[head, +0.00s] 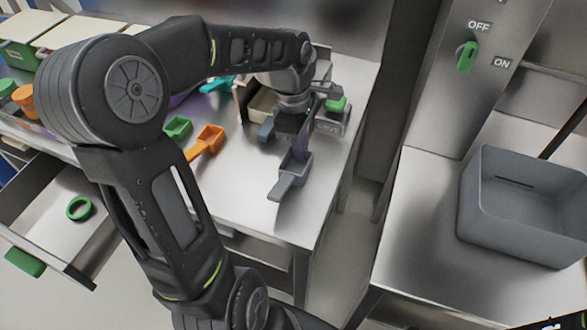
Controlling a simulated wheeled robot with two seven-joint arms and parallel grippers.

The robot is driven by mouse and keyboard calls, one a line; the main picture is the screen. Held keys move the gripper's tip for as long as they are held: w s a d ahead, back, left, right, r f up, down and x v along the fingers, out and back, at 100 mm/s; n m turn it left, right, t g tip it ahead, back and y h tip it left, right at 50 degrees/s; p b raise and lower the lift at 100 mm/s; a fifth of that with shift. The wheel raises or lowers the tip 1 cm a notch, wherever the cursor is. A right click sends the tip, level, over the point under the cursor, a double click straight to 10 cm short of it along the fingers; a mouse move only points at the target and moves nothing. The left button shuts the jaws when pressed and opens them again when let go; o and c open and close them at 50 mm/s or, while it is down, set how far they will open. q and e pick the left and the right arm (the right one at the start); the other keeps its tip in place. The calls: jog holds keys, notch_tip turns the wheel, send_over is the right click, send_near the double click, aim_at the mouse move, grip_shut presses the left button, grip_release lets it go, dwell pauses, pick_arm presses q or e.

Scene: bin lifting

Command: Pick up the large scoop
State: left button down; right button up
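A grey-blue scoop (291,177), the largest scoop I can see, lies near the right front of the steel table, with its handle toward the front edge. My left gripper (291,139) points down just behind this scoop's bowl. A purple part shows between the gripper and the bowl, and I cannot tell what it belongs to. The fingers are dark and partly hidden, so their opening and any contact with the scoop are unclear.
An orange scoop (207,143) and a green scoop (178,127) lie left of the grey-blue one. A scale-like device (331,122) stands behind the gripper. An open drawer (48,215) holds a green ring (79,208). A grey bin (520,235) stands on the right counter.

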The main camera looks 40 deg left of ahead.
dwell(0.4)
pick_arm(q)
notch_tip(320, 180, up, 10)
jog(key=shift+r, duration=0.1)
dwell(0.4)
dwell(0.6)
